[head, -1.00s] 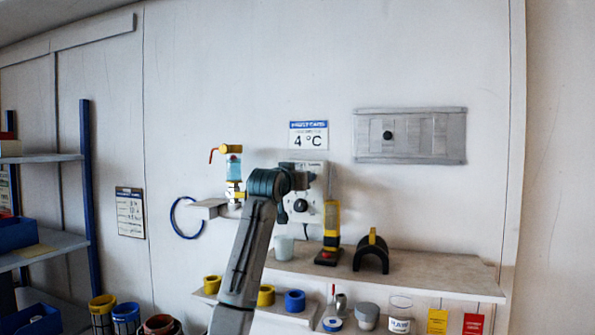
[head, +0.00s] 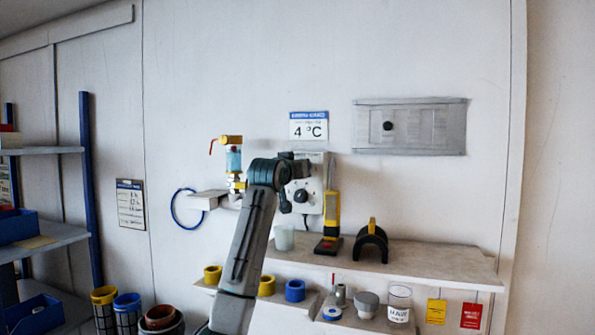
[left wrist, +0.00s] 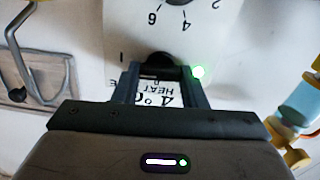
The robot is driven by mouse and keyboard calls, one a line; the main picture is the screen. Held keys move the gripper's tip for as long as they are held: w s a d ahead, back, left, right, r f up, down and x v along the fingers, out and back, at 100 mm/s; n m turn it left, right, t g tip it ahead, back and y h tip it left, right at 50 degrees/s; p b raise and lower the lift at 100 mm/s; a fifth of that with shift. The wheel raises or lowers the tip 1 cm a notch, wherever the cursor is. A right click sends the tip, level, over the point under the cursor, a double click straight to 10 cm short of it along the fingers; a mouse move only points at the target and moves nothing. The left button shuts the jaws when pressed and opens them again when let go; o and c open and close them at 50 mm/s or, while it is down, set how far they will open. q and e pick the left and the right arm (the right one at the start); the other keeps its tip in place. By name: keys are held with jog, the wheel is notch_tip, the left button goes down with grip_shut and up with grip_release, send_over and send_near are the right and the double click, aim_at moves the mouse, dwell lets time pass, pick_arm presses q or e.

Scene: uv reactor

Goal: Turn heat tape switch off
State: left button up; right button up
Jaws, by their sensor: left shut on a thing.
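A white control box (head: 312,212) with a dark round dial (head: 301,195) is on the wall above the shelf. In the left wrist view the box (left wrist: 215,45) appears upside down, with part of the numbered dial (left wrist: 180,3), a lit green lamp (left wrist: 200,72) and a HEAT label. My left gripper (head: 303,168) is at the upper part of the box and hides some of it. In the left wrist view its fingers (left wrist: 160,80) are shut on the dark heat tape switch (left wrist: 158,60), which is partly hidden between them. My right gripper is not in view.
A yellow-and-black handheld tool (head: 331,215) stands close right of the box. A blue-and-yellow valve assembly (head: 234,160) is to the left. A black arch-shaped holder (head: 371,240) and a cup (head: 284,237) are on the wooden shelf (head: 440,262).

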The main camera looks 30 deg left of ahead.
pick_arm(q)
jog(key=shift+a+f+n+b, duration=0.15)
jog(key=shift+n+b, duration=2.6)
jog(key=shift+n, duration=1.45)
jog(key=shift+a+f+n+b, duration=0.1)
jog(key=shift+n+b, duration=2.65)
jog(key=shift+n, duration=1.45)
jog(key=shift+d, duration=0.1)
jog(key=o, duration=1)
jog(key=shift+s, duration=0.15)
